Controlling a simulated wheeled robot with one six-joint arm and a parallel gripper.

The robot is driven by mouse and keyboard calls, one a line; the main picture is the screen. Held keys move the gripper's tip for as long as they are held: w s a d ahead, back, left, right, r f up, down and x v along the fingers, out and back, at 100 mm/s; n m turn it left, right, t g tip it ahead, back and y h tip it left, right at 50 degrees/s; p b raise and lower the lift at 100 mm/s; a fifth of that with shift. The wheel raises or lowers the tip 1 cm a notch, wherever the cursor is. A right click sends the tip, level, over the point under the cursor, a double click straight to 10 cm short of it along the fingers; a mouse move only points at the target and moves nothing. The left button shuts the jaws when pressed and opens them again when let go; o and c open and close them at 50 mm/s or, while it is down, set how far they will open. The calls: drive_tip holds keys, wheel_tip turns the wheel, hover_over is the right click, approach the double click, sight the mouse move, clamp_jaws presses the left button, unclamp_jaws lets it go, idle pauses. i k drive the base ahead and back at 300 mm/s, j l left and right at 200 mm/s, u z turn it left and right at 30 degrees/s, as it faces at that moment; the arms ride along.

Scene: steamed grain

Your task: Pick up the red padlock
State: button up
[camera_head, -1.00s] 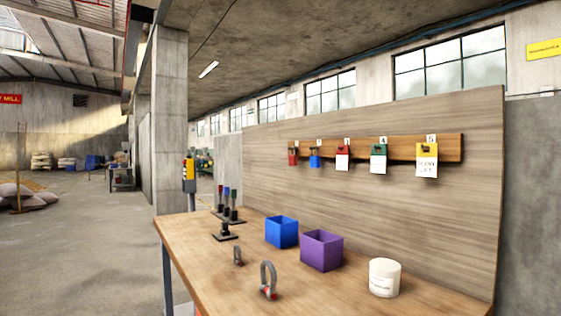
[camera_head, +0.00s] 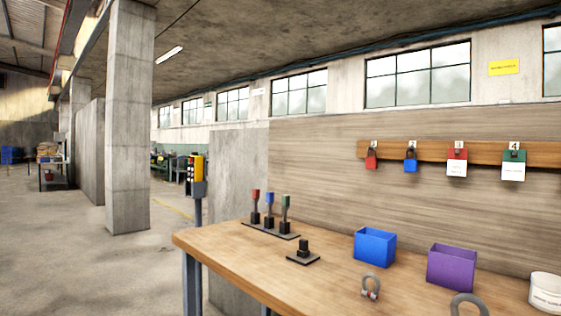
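The red padlock (camera_head: 371,162) hangs at the left end of a wooden rail (camera_head: 390,149) on the back panel, above and behind the workbench (camera_head: 260,262). A blue padlock (camera_head: 410,164) hangs just to its right. Further right on the rail, a red tag with a white label (camera_head: 457,163) hangs under number 3 and a green one (camera_head: 513,164) under number 4. My gripper is not in view, so its state and its place relative to the padlock do not show.
On the bench stand a blue box (camera_head: 375,247), a purple box (camera_head: 451,267), a white tub (camera_head: 547,294), two shackles (camera_head: 371,287) and a black stand with coloured-topped posts (camera_head: 270,229). A yellow box on a post (camera_head: 196,177) stands left of the bench. Open floor lies further left.

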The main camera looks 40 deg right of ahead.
sight(370, 162)
drive_tip(key=i+j, duration=0.1)
drive_tip(key=i, duration=0.65)
drive_tip(key=i+j+u, duration=0.1)
drive_tip(key=i, duration=0.7)
drive_tip(key=i+z, duration=0.5)
drive_tip(key=z, duration=0.25)
drive_tip(key=i+j+z, duration=0.1)
drive_tip(key=i+z, duration=0.25)
drive_tip(key=k, duration=0.1)
